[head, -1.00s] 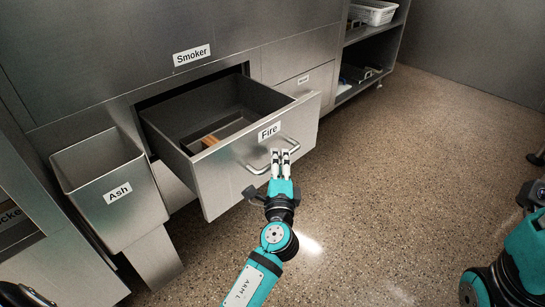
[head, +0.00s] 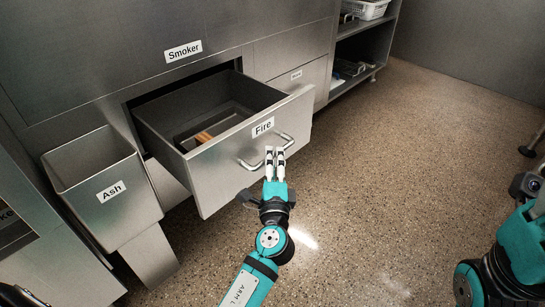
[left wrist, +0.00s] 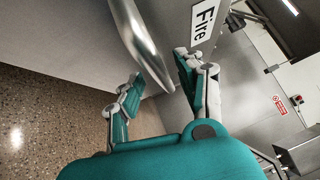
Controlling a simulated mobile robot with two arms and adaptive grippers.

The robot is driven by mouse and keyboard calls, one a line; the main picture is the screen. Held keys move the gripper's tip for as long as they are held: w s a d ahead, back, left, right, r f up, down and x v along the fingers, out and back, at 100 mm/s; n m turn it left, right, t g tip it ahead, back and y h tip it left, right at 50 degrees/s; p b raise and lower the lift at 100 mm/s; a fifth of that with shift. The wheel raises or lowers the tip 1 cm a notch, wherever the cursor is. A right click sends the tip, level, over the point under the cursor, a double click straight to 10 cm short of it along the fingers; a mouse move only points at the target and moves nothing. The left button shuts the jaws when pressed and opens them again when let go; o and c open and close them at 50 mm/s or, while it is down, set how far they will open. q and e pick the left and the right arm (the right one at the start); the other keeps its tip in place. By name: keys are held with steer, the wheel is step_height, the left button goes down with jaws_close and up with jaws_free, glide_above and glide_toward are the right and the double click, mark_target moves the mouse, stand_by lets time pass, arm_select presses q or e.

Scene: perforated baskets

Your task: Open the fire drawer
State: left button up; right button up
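The fire drawer (head: 235,165) is pulled well out of the steel cabinet and its inside shows. Its front carries a "Fire" label (head: 262,127) and a bent metal bar handle (head: 249,164). In the left wrist view the handle (left wrist: 139,42) runs down between my left fingertips. My left gripper (head: 275,153) is at the handle's front, and its fingers (left wrist: 160,75) stand apart, with no firm hold visible. Part of my right arm (head: 520,245) shows at the right edge; its gripper is mostly cut off.
Brown blocks (head: 204,137) lie inside the drawer. An ash bin (head: 112,195) hangs left of it. A "Smoker" panel (head: 130,40) is above.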

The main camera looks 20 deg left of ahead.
arm_select(q)
steer(key=v, duration=1)
steer(key=shift+s, duration=0.2)
steer(key=shift+d, duration=0.1)
